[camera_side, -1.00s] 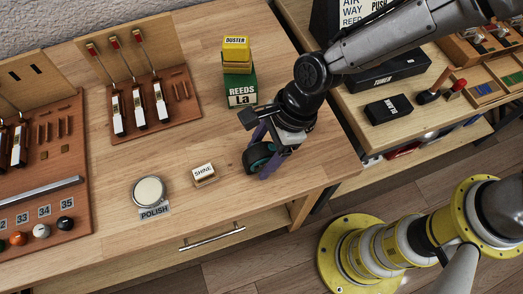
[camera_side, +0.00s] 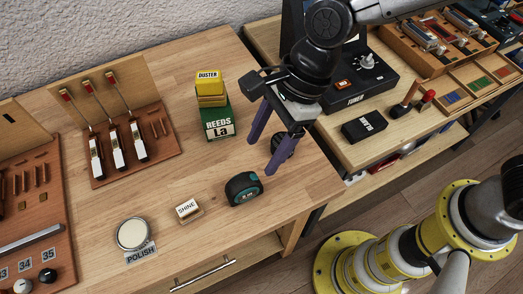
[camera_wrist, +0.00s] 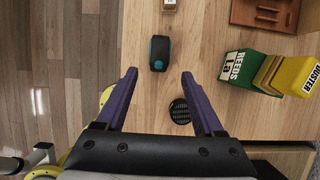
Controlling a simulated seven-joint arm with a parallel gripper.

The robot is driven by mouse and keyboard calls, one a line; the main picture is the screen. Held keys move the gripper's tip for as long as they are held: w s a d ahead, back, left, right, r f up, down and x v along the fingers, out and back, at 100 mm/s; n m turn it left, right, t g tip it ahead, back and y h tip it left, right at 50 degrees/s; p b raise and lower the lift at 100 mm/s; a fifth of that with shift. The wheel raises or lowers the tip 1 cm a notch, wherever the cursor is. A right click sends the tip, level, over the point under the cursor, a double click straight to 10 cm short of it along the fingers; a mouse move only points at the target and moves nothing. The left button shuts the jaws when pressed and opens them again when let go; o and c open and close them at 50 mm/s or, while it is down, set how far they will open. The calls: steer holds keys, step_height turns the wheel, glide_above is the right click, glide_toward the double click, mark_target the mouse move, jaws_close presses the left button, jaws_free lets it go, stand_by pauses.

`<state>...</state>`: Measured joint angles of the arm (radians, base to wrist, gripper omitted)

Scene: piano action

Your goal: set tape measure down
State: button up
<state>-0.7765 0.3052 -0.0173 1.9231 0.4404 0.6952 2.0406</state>
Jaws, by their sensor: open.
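The tape measure (camera_side: 243,188), dark with teal sides, rests on the wooden table near its front edge, right of the SHINE block. It also shows in the wrist view (camera_wrist: 159,53), ahead of the fingertips and apart from them. My gripper (camera_side: 262,157) is above the table, behind and to the right of the tape measure. Its two purple fingers are spread wide with nothing between them; they also show in the wrist view (camera_wrist: 159,75).
The SHINE block (camera_side: 188,210) and the POLISH tin (camera_side: 132,234) lie left of the tape measure. A round dark item (camera_wrist: 180,111) lies by the right finger. Bare table surrounds the tape measure.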

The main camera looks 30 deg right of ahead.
steer(key=shift+d+r, duration=0.1)
steer(key=shift+r, duration=0.1)
steer(key=d+r+n+t, duration=0.1)
steer(key=d+r+n, duration=0.3)
steer(key=d, duration=0.5)
steer(key=d+r+n+t, duration=0.2)
steer(key=d+r+n, duration=0.1)
steer(key=d, duration=0.5)
steer(key=s+d+n+t+h, duration=0.1)
steer(key=s+d+n+h, duration=0.1)
steer(key=s+d+n, duration=0.3)
steer(key=s+d+n+t+h, duration=0.1)
steer(key=s+d+n, duration=0.5)
steer(key=d, duration=0.7)
steer(key=shift+d+r+t+h, duration=0.2)
steer(key=shift+r+t+h, duration=0.1)
steer(key=shift+h, duration=0.5)
